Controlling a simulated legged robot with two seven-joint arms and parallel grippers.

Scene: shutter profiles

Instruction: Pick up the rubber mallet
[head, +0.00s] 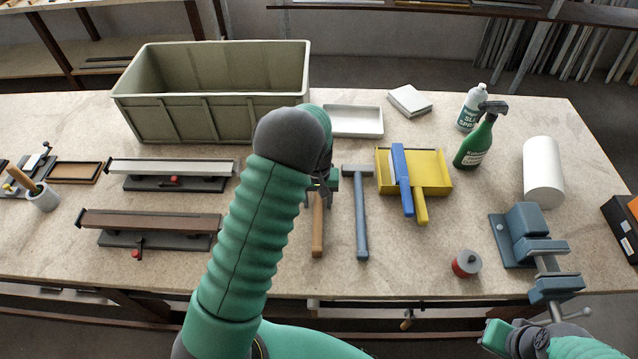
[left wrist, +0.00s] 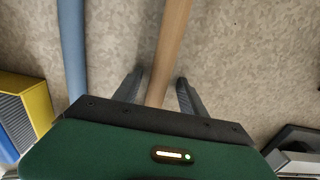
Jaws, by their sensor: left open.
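A tool with a light wooden handle (head: 318,232), which I take to be the rubber mallet, lies on the workbench in the middle of the head view. Its head is hidden behind my left arm and gripper. My left gripper (head: 324,184) is over the far part of this tool. In the left wrist view the wooden handle (left wrist: 172,40) runs between the two open fingers (left wrist: 158,88), with a gap on each side. My right gripper (head: 498,337) is at the lower right of the head view, apart from the tools; its jaws are unclear.
A blue-handled hammer (head: 361,215) lies close to the right of the wooden handle. Further right are a yellow dustpan (head: 435,172) with a blue brush (head: 401,175), a red-and-grey tin (head: 466,263) and a vise (head: 525,240). A large green crate (head: 210,118) stands behind left.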

